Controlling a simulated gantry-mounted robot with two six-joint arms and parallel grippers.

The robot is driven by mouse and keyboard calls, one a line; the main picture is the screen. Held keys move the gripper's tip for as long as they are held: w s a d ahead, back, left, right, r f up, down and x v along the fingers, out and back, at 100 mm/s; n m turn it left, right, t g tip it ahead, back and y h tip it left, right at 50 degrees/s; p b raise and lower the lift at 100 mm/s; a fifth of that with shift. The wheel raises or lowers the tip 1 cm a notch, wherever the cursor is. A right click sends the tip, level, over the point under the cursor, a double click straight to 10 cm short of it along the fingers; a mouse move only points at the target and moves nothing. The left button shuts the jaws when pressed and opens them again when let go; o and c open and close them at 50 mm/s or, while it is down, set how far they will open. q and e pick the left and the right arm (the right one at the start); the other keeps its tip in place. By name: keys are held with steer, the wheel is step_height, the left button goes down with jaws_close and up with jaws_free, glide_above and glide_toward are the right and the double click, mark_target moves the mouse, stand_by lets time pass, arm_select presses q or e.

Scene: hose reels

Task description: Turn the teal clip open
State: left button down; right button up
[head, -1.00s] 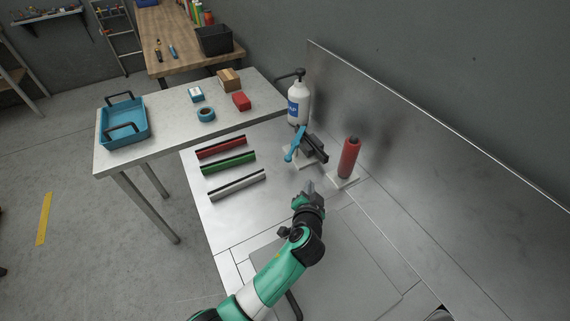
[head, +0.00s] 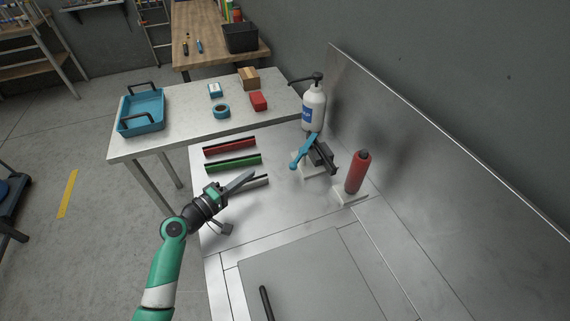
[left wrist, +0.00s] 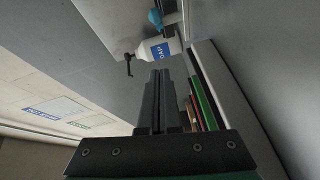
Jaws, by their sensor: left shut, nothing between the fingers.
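The teal clip (head: 303,152) is a lever on a dark clamp block (head: 322,158) with a pale base, standing on the metal bench. The lever slants from upper right to lower left. My left gripper (head: 251,174) is shut and empty, left of the clip and apart from it, over the grey-white bar. In the left wrist view its closed fingers (left wrist: 160,100) point up the picture. A teal piece, likely the clip's, shows at the top edge there (left wrist: 155,17). My right gripper is not in view.
A white soap pump bottle (head: 313,108) stands right behind the clip, and a red cylinder (head: 358,171) to its right. Red (head: 229,146), green (head: 233,163) and grey-white bars lie at left. A metal backsplash (head: 440,150) bounds the right.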

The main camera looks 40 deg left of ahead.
arm_select(q)
steer(key=shift+w, duration=0.35)
steer(key=w+b, duration=0.1)
steer(key=w, duration=0.2)
steer(key=w+b, duration=0.1)
steer(key=w, duration=0.2)
steer(key=w+b, duration=0.1)
steer(key=w, duration=0.2)
steer(key=shift+w+f, duration=0.3)
steer(key=shift+f, duration=0.1)
steer(key=d, duration=0.3)
steer(key=shift+w+d+f, duration=0.15)
steer(key=shift+w+d, duration=0.05)
steer(key=shift+w, duration=0.2)
steer(key=shift+w+d, duration=0.1)
steer(key=shift+d, duration=0.1)
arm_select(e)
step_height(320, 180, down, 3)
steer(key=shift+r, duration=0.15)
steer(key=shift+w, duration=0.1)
